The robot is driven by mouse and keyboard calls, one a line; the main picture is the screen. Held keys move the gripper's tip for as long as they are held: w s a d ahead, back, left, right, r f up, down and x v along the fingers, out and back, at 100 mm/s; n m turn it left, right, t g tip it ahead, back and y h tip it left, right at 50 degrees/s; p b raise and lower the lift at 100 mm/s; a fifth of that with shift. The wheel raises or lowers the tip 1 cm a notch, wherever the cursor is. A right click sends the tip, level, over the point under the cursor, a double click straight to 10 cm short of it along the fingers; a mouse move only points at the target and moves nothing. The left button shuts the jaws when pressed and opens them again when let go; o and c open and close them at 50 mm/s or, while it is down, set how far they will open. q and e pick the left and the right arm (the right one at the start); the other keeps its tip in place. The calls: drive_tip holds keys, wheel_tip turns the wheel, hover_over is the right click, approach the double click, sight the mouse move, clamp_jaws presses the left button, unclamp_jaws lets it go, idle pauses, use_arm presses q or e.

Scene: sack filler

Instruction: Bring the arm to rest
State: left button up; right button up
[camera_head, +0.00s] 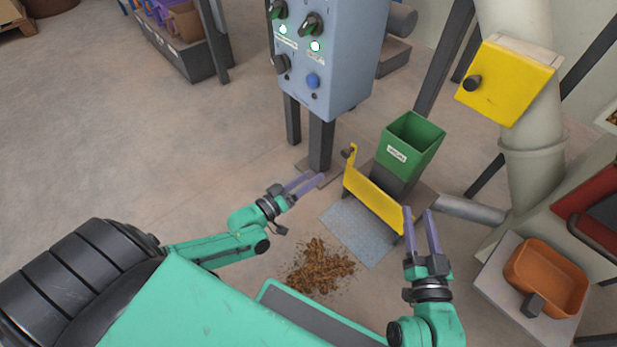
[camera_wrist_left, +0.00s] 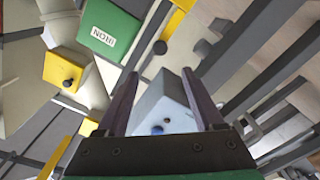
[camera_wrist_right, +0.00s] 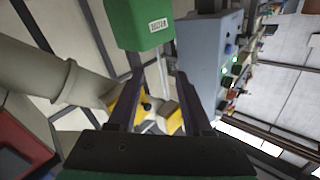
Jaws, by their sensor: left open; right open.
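My left gripper (camera_head: 304,186) is open and empty in the head view, in front of the foot of the grey control box's post. In the left wrist view its two fingers (camera_wrist_left: 164,100) stand apart with nothing between them. My right gripper (camera_head: 420,218) is open and empty, its fingers pointing up the picture just right of the yellow guard's lower end. In the right wrist view its fingers (camera_wrist_right: 156,100) stand apart, with nothing held between them. Both arms reach forward, bent, over the floor in front of my green body.
A grey control box (camera_head: 335,60) with two lit green lamps stands ahead. A green bin (camera_head: 408,150) stands behind the yellow guard (camera_head: 372,200) and metal plate (camera_head: 350,232). Brown material (camera_head: 320,268) lies spilled on the floor. An orange tray (camera_head: 548,270) is at right.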

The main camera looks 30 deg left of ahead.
idle(0.4)
